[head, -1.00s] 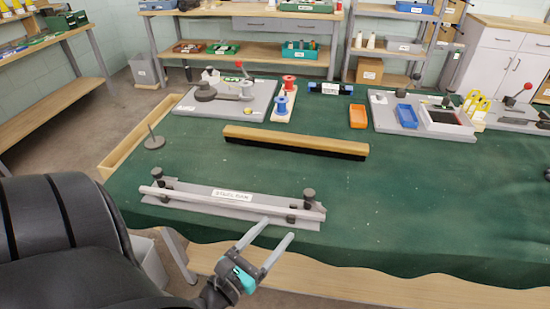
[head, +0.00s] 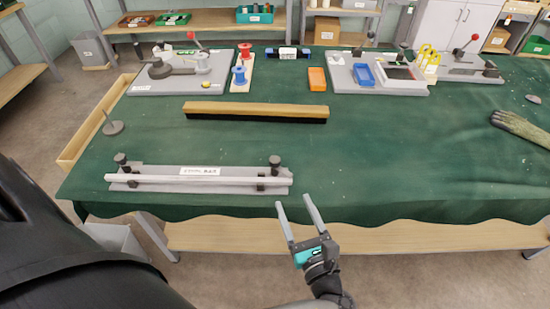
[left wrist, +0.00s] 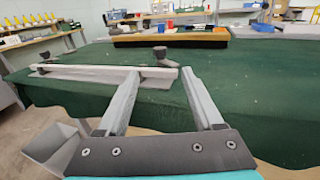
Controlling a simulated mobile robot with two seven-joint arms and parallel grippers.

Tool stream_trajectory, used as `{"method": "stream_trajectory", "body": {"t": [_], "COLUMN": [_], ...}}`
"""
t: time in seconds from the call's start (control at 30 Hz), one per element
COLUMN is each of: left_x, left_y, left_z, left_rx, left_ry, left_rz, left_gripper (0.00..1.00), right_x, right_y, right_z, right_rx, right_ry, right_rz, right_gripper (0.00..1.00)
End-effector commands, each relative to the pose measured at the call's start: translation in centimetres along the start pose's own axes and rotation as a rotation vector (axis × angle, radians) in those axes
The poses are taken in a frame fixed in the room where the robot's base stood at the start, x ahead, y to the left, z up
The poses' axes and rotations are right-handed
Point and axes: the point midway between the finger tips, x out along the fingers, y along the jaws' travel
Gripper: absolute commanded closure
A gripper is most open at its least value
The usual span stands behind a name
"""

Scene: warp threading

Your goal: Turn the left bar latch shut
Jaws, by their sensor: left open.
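The grey base plate (head: 222,187), with a printed label, lies near the table's front edge in the head view. A long pale bar (head: 200,180) runs along it. The left bar latch (head: 122,160) has a black knob at the plate's left end, with a dark post (head: 132,181) by the bar. A similar right latch (head: 275,162) stands at the other end. How far each latch is turned is too small to tell. My left gripper (head: 293,202) is open and empty, in front of the plate's right end. The bar also shows in the left wrist view (left wrist: 105,72), left of and beyond the fingers.
A long wooden brush (head: 255,110) lies behind the plate. A round stand with a pin (head: 112,127) is at the left, near a wooden tray (head: 75,150).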

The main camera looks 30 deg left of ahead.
Motion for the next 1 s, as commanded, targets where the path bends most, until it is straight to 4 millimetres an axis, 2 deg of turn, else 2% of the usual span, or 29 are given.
{"method": "stream_trajectory", "body": {"t": [0.17, 0.5, 0.7, 0.83, 1.0], "left_x": [2.1, 9.4, 13.0, 14.4, 15.1], "left_y": [0.0, 0.0, 0.1, 0.0, 0.0], "left_z": [0.0, 0.0, 0.0, -0.1, 0.0], "left_rx": [0.000, -0.001, -0.001, -0.001, -0.001], "left_ry": [-0.003, -0.004, -0.002, -0.001, 0.001], "left_rz": [0.001, 0.001, 0.001, -0.001, -0.001], "left_gripper": [0.32, 0.32, 0.32, 0.32, 0.32], "right_x": [0.2, 1.0, 1.5, 1.7, 1.7], "right_y": [0.0, -0.1, -0.1, -0.1, -0.2], "right_z": [0.0, 0.1, 0.1, 0.1, 0.1], "right_rx": [0.000, -0.001, -0.002, -0.002, -0.002], "right_ry": [0.000, 0.000, 0.000, 0.000, 0.000], "right_rz": [0.000, -0.001, -0.001, -0.001, -0.002], "right_gripper": [0.50, 0.50, 0.50, 0.50, 0.50]}}
